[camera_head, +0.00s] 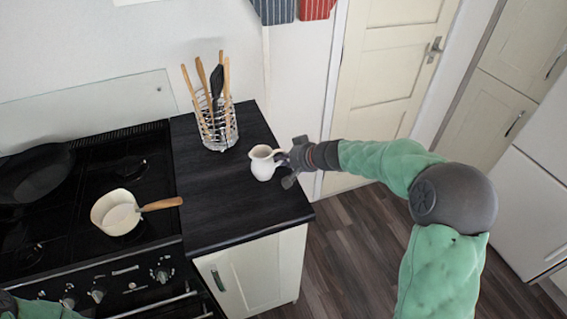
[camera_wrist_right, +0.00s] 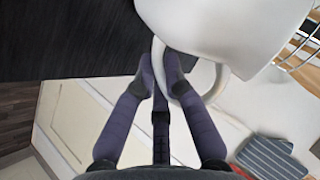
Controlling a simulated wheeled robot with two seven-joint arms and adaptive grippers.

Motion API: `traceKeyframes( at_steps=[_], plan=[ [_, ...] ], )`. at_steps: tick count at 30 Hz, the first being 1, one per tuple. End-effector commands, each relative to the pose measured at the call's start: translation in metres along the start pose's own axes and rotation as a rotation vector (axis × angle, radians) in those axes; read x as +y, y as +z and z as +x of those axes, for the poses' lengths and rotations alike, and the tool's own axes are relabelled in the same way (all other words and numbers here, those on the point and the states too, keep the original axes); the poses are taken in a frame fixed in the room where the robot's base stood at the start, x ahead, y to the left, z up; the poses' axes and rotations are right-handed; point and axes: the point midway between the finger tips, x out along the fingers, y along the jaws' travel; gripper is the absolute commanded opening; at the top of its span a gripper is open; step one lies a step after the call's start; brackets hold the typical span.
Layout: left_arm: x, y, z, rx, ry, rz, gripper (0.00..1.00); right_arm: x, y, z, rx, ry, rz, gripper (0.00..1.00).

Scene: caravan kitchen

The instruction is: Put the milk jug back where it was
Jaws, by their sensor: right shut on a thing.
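The white milk jug (camera_head: 263,163) is upright at the right part of the dark worktop (camera_head: 220,185). I cannot tell whether its base touches the worktop. My right gripper (camera_head: 287,163) comes from the right and is shut on the jug's handle. In the right wrist view the jug (camera_wrist_right: 225,25) fills the top right, and its looped handle (camera_wrist_right: 215,82) passes between the fingertips of my right gripper (camera_wrist_right: 162,80). My left gripper is not in view; only a bit of my left arm shows at the bottom left.
A wire utensil holder (camera_head: 219,130) with several wooden-handled tools stands behind the jug. A cream saucepan (camera_head: 117,212) with a wooden handle and a black frying pan (camera_head: 35,172) are on the hob. The front of the worktop is clear.

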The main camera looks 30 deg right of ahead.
Motion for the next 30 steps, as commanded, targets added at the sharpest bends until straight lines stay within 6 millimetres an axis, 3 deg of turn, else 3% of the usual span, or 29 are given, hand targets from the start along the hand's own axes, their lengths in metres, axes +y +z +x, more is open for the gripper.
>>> traceKeyframes(
  at_steps=[15,16,18,30],
  plan=[
    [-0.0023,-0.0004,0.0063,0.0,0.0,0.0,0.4,0.0034,0.0024,0.0035,0.004,-0.001,-0.002,0.0],
    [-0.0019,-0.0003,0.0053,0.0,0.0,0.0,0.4,0.0033,0.003,0.0035,0.002,0.0,-0.002,0.2],
    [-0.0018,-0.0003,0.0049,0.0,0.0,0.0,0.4,0.003,0.0028,0.0032,0.002,0.0,-0.002,0.36],
    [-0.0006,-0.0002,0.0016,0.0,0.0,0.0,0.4,0.0016,0.0014,0.0017,0.001,0.0,-0.002,0.36]
  ],
)
